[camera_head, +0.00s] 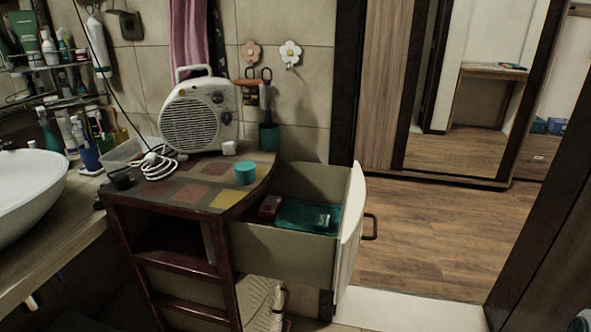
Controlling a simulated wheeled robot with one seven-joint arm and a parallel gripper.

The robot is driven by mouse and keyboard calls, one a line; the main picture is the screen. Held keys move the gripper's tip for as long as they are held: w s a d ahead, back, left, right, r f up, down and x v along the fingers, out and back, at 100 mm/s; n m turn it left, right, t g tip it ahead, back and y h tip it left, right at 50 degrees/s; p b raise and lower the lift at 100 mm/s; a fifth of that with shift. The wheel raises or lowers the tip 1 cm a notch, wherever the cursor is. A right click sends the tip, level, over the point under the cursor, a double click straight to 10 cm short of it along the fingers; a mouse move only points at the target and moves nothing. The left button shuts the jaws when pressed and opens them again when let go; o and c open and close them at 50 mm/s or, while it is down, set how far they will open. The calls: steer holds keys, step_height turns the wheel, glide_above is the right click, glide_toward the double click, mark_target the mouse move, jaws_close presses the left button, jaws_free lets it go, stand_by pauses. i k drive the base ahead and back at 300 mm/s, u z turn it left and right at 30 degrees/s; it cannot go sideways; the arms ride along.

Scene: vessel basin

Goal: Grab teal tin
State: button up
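A small round teal tin (245,173) stands upright on the tiled top of the small dark-red cabinet (190,190), near its right edge. Nothing touches it from above. My gripper is not in view, so its distance from the tin and its opening do not show.
A white fan heater (199,118) with a coiled cable stands behind the tin, beside a small white object (229,148) and a dark teal holder (269,137). An open drawer (283,255) juts out to the right, with a teal box inside. A washbasin (28,192) is at left.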

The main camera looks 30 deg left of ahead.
mark_target(245, 171)
steer(key=u, duration=1.45)
